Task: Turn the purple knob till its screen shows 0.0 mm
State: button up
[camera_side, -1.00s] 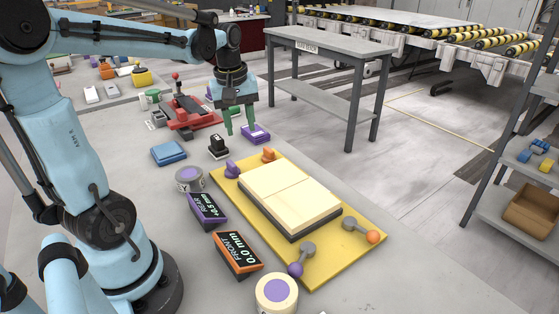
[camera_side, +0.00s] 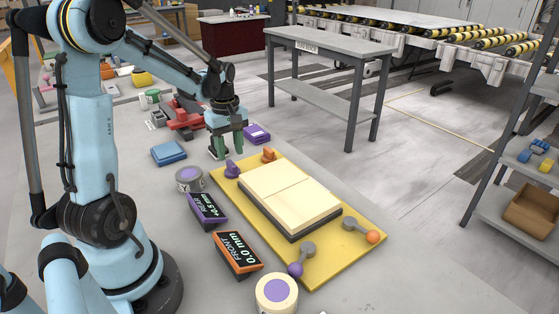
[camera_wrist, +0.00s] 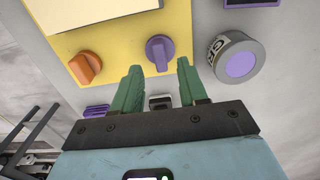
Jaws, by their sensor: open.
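The purple knob (camera_side: 232,169) stands on the far left corner of the yellow board (camera_side: 345,270). In the wrist view the purple knob (camera_wrist: 159,52) shows its grip bar lying roughly up and down the picture. My gripper (camera_side: 226,152) is open and empty, just behind the knob in the side view. In the wrist view my gripper's green fingertips (camera_wrist: 160,68) are spread, with the knob just beyond and between them; I see no contact. The purple-framed REAR screen (camera_side: 207,208) reads 0.5 mm, apparently with a plus sign.
An orange knob (camera_side: 268,155) stands close to the right of the purple one. A grey tape roll with a purple centre (camera_side: 189,179) is to the left. Cream slabs (camera_side: 290,192) cover the board's middle. The orange FRONT screen (camera_side: 238,253) reads 0.0 mm.

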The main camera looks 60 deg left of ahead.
aim_at(231, 163)
jog(key=shift+f, duration=1.75)
grip_shut()
